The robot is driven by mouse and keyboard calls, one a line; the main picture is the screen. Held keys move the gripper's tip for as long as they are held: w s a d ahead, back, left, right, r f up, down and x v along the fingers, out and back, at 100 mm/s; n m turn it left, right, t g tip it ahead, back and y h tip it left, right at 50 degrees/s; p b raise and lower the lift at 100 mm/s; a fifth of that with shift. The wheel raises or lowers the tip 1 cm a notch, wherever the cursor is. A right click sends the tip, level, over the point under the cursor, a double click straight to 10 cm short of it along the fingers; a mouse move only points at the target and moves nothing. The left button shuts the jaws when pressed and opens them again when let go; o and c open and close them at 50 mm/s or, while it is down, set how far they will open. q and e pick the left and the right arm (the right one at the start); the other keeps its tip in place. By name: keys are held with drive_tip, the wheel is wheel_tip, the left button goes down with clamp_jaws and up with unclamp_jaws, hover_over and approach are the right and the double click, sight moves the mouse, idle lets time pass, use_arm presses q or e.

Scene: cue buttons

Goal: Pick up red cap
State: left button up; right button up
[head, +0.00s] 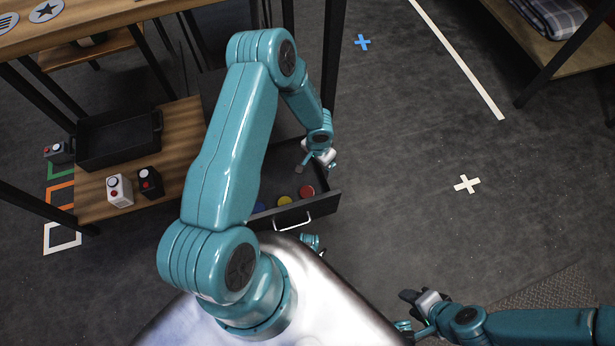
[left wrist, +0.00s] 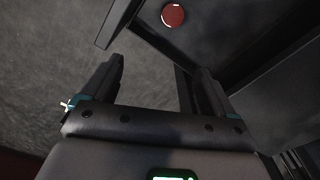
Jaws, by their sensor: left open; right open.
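The red cap (head: 306,191) lies in an open dark drawer (head: 322,205) with a silver handle, at the drawer's right side. In the left wrist view the red cap (left wrist: 173,15) shows at the top, beyond the fingers. A yellow cap (head: 284,200) and a blue cap (head: 259,207) lie to its left in the drawer. My left gripper (head: 311,165) is open and empty, above the drawer, a little behind the red cap. Its two fingers (left wrist: 155,85) show apart in the left wrist view. My right gripper (head: 413,312) is open and empty at the lower right, away from the drawer.
A low wooden shelf (head: 180,180) at left holds a black tray (head: 118,140), a white button box (head: 119,190) and a black button box (head: 149,183). A third button box (head: 56,152) is further left. Open floor with a white cross (head: 467,184) lies to the right.

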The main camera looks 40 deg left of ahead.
use_arm(q)
drive_tip(key=shift+n, duration=0.4)
drive_tip(key=f+b, duration=0.2)
drive_tip(key=f, duration=0.4)
drive_tip(key=s+a+f+b, duration=0.1)
drive_tip(key=f+b, duration=0.2)
drive_tip(key=f, duration=0.3)
drive_tip(key=a+f+b, duration=0.1)
drive_tip(key=f+b, duration=0.1)
drive_tip(key=f, duration=0.4)
drive_tip(key=shift+s+a+f+b, duration=0.2)
drive_tip(key=shift+s+b, duration=0.15)
wheel_tip(320, 180, down, 5)
drive_tip(key=b, duration=0.3)
drive_tip(key=shift+s+a+r, duration=0.15)
drive_tip(key=shift+r, duration=0.05)
drive_tip(key=shift+f, duration=0.3)
drive_tip(key=shift+r, duration=0.1)
use_arm(e)
wheel_tip(320, 180, down, 12)
drive_tip(key=w+d, duration=0.1)
drive_tip(key=w, duration=0.1)
drive_tip(key=shift+w+d+f+t, duration=0.15)
drive_tip(key=shift+f+t, duration=0.05)
drive_tip(key=shift+t, duration=0.2)
use_arm(q)
drive_tip(key=c, duration=1.1)
